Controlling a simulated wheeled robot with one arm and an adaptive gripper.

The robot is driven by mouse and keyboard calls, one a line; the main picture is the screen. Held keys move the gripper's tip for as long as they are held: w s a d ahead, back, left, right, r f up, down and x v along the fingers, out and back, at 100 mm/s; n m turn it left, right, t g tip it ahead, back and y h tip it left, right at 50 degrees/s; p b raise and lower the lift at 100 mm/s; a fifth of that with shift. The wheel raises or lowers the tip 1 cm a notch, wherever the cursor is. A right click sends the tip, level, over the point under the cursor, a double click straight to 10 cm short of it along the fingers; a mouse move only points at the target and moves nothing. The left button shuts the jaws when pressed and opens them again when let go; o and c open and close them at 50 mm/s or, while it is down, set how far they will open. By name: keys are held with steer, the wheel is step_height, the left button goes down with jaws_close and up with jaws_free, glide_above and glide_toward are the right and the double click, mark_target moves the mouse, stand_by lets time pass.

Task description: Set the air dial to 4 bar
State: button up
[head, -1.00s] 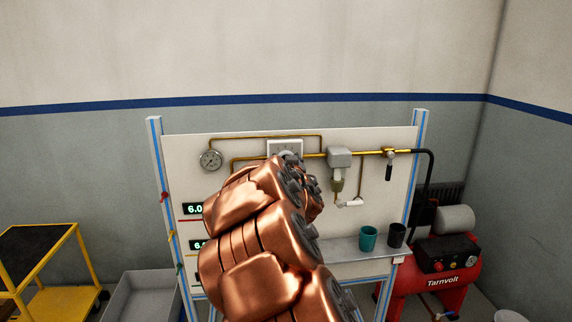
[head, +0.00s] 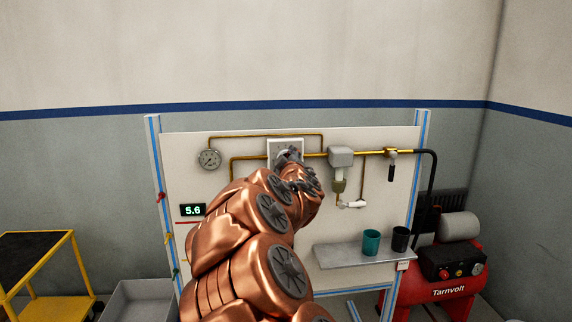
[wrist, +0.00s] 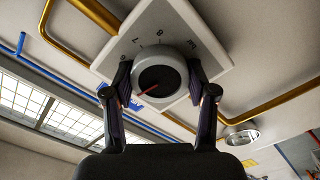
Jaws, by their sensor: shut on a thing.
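The air dial (wrist: 158,70) is a round grey knob with a dark face and a red pointer line, on a white square plate (wrist: 190,28) with numbers partly readable around it. My gripper (wrist: 159,88) has one finger on each side of the knob and is shut on it. In the head view the plate (head: 272,142) shows at the upper middle of the panel, with my gripper (head: 290,157) in front of it, hiding most of the knob. A digital display (head: 193,210) left of my arm reads 5.6. A round gauge (head: 209,159) hangs at the panel's upper left; its reading is too small to tell.
Brass pipes (head: 270,135) run around the plate, and a grey filter unit (head: 341,157) hangs to its right. A shelf (head: 345,256) carries a teal cup (head: 371,242) and a dark cup (head: 400,238). A red compressor (head: 450,285) stands at right, a yellow cart (head: 78,265) at left.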

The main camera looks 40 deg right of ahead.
steer(key=shift+f+n, duration=0.1)
steer(key=shift+n, duration=0.7)
steer(key=o, duration=1.2)
steer(key=shift+c, duration=0.2)
steer(key=shift+s, duration=0.1)
steer(key=v, duration=1.1)
steer(key=shift+s+a, duration=0.25)
steer(key=shift+a, duration=0.1)
steer(key=shift+s, duration=0.1)
